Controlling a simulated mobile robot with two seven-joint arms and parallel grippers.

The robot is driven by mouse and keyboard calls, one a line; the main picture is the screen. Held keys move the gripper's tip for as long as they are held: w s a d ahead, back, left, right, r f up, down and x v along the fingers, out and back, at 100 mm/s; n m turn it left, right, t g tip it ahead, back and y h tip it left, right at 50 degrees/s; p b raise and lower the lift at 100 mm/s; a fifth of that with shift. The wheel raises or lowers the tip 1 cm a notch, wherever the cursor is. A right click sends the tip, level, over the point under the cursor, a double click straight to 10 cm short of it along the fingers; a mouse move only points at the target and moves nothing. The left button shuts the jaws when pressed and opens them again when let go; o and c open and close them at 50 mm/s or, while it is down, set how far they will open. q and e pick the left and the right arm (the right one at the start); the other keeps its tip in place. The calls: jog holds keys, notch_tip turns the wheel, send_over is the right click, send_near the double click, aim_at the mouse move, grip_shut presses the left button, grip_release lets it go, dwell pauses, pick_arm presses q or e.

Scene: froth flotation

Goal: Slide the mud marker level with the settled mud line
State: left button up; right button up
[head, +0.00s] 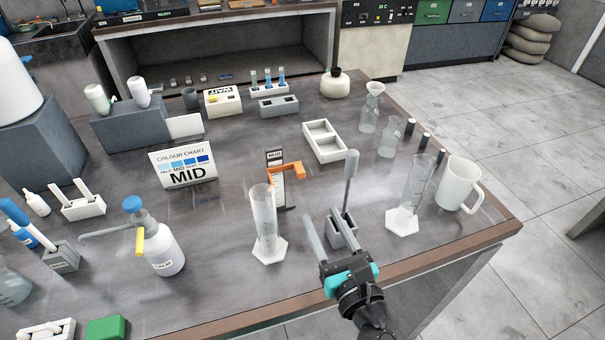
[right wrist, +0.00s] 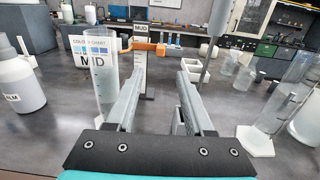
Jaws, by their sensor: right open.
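The orange mud marker (head: 291,169) sits on an upright scale stand labelled MUD (head: 274,156), near the stand's top. It also shows in the right wrist view (right wrist: 146,48), ahead of the fingers. A clear measuring cylinder (head: 263,212) on a white hexagonal base stands just in front of the stand; I cannot make out a mud line in it. In the right wrist view the cylinder (right wrist: 83,68) is left of the fingers. My right gripper (head: 321,214) is open and empty, in front and right of the stand, apart from the marker. My left gripper is not in view.
A grey holder with a tall grey-headed tool (head: 350,175) stands close beside my right fingers. A second cylinder (head: 412,185) and a white jug (head: 458,184) stand to the right. A wash bottle (head: 163,250) and the colour chart (head: 184,167) stand left. A white tray (head: 323,141) lies behind.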

aim_at(302, 176)
jog(key=x, duration=1.2)
jog(key=shift+w+a, duration=0.1)
jog(key=shift+w, duration=0.2)
grip_shut()
jog(key=shift+f, duration=0.1)
dwell(0.8)
